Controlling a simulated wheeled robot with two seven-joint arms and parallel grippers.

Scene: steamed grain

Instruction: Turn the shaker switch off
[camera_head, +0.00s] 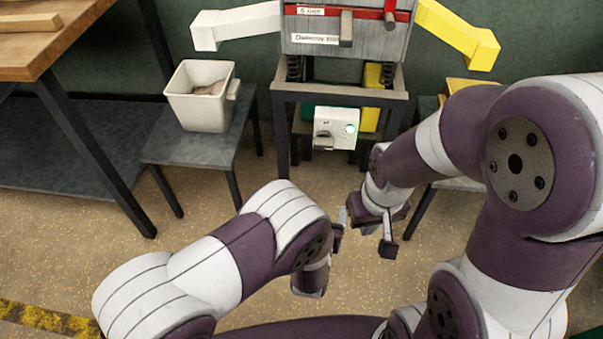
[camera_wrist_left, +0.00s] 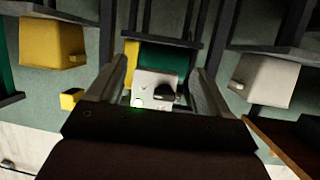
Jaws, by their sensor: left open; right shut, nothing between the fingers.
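The shaker switch is a white box (camera_head: 336,128) under the shaker, with a green light lit on its right and a grey switch handle (camera_head: 324,141) at its lower left. In the left wrist view the box (camera_wrist_left: 150,82) shows upside down between my fingers, farther off, with the dark handle (camera_wrist_left: 166,92). My left gripper (camera_head: 342,214) is open and empty, below the box and apart from it; the arm partly hides it. My right gripper (camera_head: 388,246) is shut and empty, to the lower right of the box, with its fingers pointing down.
The grey shaker (camera_head: 345,42) stands on a dark frame above the box. A white bin (camera_head: 201,95) sits on a low grey table (camera_head: 183,148) at the left. In the left wrist view, a yellow bin (camera_wrist_left: 52,42) shows. A wooden-topped bench (camera_head: 40,52) stands at far left.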

